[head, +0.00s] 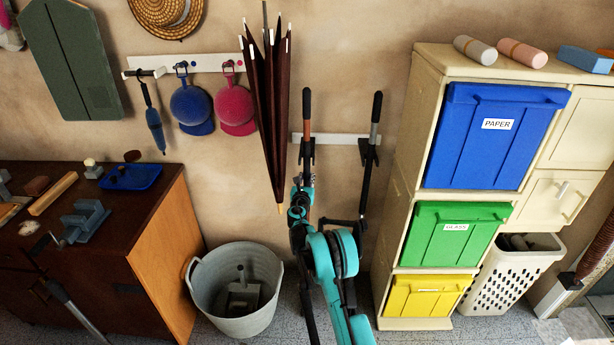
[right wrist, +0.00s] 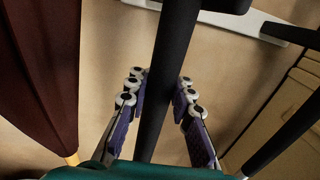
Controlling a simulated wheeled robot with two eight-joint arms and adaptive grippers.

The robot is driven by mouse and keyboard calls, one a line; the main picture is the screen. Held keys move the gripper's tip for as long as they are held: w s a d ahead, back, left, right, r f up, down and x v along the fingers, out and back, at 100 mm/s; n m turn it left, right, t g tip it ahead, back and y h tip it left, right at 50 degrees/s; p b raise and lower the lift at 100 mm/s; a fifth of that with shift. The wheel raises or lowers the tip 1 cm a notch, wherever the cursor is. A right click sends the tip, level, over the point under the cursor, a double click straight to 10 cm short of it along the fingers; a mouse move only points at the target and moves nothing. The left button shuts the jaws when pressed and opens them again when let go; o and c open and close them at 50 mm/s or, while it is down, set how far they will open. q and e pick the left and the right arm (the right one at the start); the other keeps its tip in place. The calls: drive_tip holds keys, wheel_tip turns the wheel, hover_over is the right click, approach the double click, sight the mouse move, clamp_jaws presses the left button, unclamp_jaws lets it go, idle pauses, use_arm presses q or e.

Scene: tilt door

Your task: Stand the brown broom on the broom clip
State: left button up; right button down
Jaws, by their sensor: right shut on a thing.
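The brown broom (head: 306,125) stands about upright at the wall, with a black grip on top and a brown band below. My right gripper (head: 301,198) is shut on its shaft below the rail. In the right wrist view the dark shaft (right wrist: 168,80) passes between the purple-padded fingers (right wrist: 160,105). The broom clip rail (head: 334,138) is a white bar on the wall with black clips. The shaft crosses the rail's left part at a clip; I cannot tell whether it sits in it. My arm hides the broom's lower end. My left gripper is not in view.
A folded dark-red parasol (head: 270,110) hangs close left of the broom. Another black-and-grey handled tool (head: 372,140) stands at the rail's right part. A grey tub (head: 234,290) is on the floor at left, a bin cabinet (head: 402,190) at right.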

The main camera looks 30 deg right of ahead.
drive_tip(key=shift+f, duration=0.3)
idle(0.5)
drive_tip(key=c, duration=1.3)
unclamp_jaws()
drive_tip(key=shift+o, duration=0.2)
drive_tip(key=o, duration=0.4)
